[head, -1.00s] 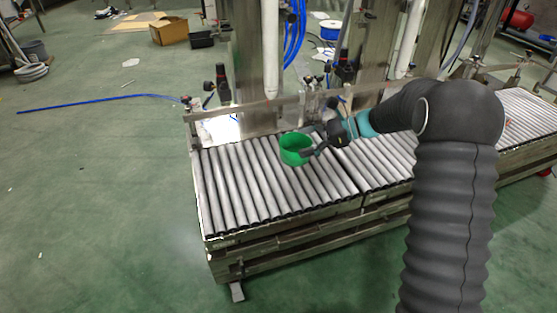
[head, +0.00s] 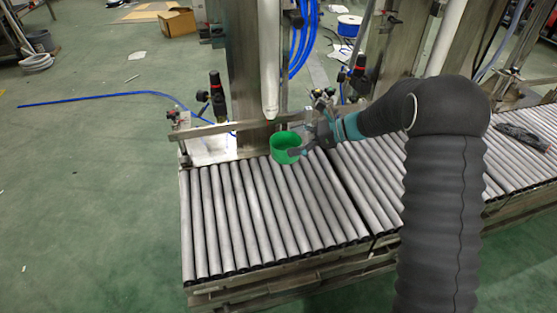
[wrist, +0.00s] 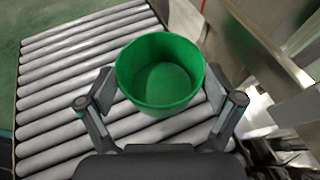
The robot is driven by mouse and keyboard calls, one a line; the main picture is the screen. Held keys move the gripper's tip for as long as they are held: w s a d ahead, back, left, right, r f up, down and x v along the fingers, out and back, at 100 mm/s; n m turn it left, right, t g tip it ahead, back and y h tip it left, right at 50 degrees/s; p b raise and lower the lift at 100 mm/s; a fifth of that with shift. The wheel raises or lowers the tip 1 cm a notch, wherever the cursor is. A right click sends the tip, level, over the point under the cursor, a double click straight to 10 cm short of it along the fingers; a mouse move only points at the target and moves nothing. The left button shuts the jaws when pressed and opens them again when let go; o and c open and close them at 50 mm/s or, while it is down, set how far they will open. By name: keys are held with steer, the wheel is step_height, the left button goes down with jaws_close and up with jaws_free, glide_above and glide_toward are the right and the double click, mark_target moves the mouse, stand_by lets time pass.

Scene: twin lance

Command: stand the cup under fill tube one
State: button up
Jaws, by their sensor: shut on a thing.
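The green cup (head: 284,149) is upright and looks empty inside. My gripper (head: 299,149) is shut on it from the right. In the wrist view the green cup (wrist: 160,82) sits between the two fingers of my gripper (wrist: 160,92). The white fill tube (head: 270,70) hangs in front of a steel column, and its lower end is just above and a little left of the cup in the head view. A second white tube (head: 446,38) hangs farther right. I cannot tell whether the cup touches the rollers.
The roller conveyor (head: 250,215) is bare in front of the cup. A steel rail (head: 228,129) runs along its back, with black-and-red fittings (head: 217,92) behind. A dark item (head: 522,136) lies on the rollers at the far right.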

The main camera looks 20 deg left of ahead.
mark_target(279, 147)
steer(key=x, duration=0.2)
steer(key=f+x, duration=0.1)
steer(key=x, duration=0.2)
steer(key=shift+s+d, duration=0.1)
steer(key=shift+f+b, duration=0.4)
steer(key=shift+f, duration=1.4)
steer(key=shift+f, duration=0.15)
steer(key=o, duration=0.9)
steer(key=shift+o, duration=0.2)
